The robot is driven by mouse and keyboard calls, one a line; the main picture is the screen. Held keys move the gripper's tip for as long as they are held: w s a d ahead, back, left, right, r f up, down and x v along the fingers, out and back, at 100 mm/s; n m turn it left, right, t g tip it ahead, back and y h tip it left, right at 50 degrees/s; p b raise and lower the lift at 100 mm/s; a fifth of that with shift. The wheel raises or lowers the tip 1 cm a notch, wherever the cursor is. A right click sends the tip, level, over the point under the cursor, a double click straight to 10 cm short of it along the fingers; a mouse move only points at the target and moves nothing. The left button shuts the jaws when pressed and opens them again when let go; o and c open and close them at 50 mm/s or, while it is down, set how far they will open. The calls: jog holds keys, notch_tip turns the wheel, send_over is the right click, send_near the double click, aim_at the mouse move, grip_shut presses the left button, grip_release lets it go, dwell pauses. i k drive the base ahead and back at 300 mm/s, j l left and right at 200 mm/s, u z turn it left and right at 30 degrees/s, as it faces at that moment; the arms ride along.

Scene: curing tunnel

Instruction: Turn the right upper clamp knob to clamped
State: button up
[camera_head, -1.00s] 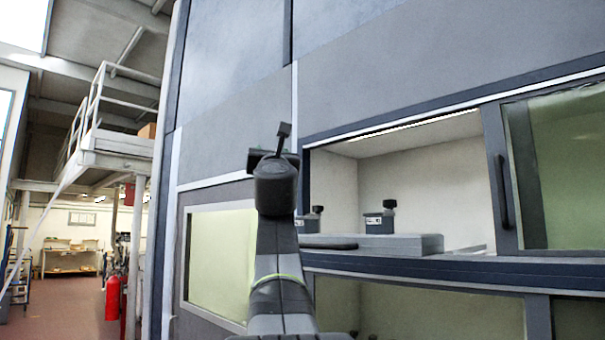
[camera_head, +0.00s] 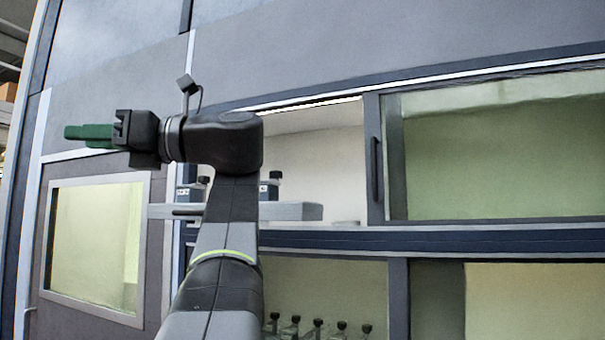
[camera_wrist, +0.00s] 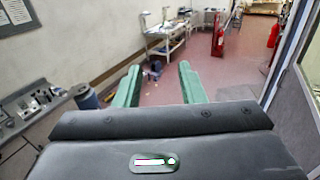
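In the head view, two grey clamp blocks with black knobs stand in the upper opening. The right upper clamp knob (camera_head: 275,175) sits on the right block (camera_head: 268,189), partly behind my arm. The left upper knob (camera_head: 203,180) shows just left of my arm. How either knob is turned is too small to tell. My gripper (camera_head: 74,133) points left, away from the knobs, above and left of them. In the wrist view its green fingers (camera_wrist: 160,85) stand apart with nothing between them.
A light grey slab (camera_head: 290,211) juts from the upper opening. A sliding glass door with a dark handle (camera_head: 376,168) is right of it. Several black-knobbed clamps (camera_head: 318,324) show in the lower bay. The wrist view shows open floor (camera_wrist: 235,65) and a fire extinguisher (camera_wrist: 218,42).

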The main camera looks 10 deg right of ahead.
aim_at(274, 176)
jog(key=i+l+z, duration=0.15)
jog(key=z, duration=0.35)
jog(key=i+l+z, duration=0.1)
jog(key=z, duration=0.35)
jog(key=i+z, duration=0.2)
jog(key=z, duration=0.3)
